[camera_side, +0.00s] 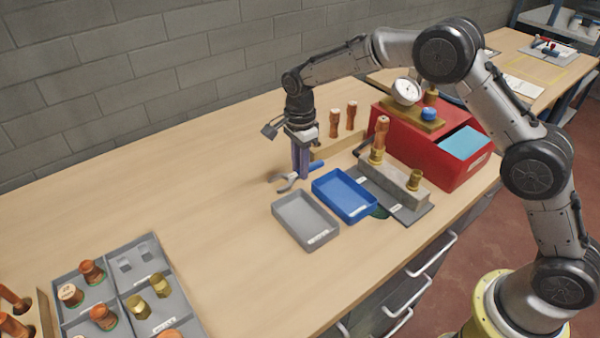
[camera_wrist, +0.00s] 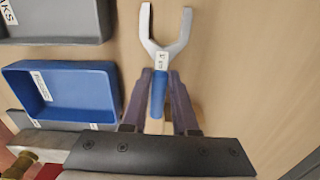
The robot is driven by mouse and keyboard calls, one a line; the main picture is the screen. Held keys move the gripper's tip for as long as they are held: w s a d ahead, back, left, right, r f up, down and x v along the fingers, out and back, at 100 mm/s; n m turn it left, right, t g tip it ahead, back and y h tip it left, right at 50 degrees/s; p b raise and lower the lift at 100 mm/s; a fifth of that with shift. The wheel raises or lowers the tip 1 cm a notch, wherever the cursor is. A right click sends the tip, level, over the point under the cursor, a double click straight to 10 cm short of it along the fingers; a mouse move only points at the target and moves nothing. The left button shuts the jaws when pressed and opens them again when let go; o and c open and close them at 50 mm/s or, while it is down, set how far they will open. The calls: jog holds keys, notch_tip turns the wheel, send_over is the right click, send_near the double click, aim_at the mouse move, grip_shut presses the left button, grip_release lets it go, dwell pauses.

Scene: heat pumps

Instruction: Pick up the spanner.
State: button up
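The spanner (camera_side: 286,182) has a silver open jaw and a blue handle, and it is at the table top left of the blue tray. In the wrist view the spanner (camera_wrist: 166,55) points its jaw up the picture, with a small white label below the jaw. My gripper (camera_side: 300,175) points down over it. In the wrist view my gripper's purple fingers (camera_wrist: 160,78) lie on both sides of the blue handle, with their tips close against it, and look shut on it. I cannot tell whether the spanner is clear of the table.
A blue tray (camera_side: 325,199) and a grey tray (camera_side: 283,226) stand close by. A grey block with brass fittings (camera_side: 392,184), copper-coloured parts on a wooden stand (camera_side: 335,148) and a red box (camera_side: 455,180) are to the right. The table left of the gripper is clear.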

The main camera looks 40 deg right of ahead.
grip_shut()
dwell(1.0)
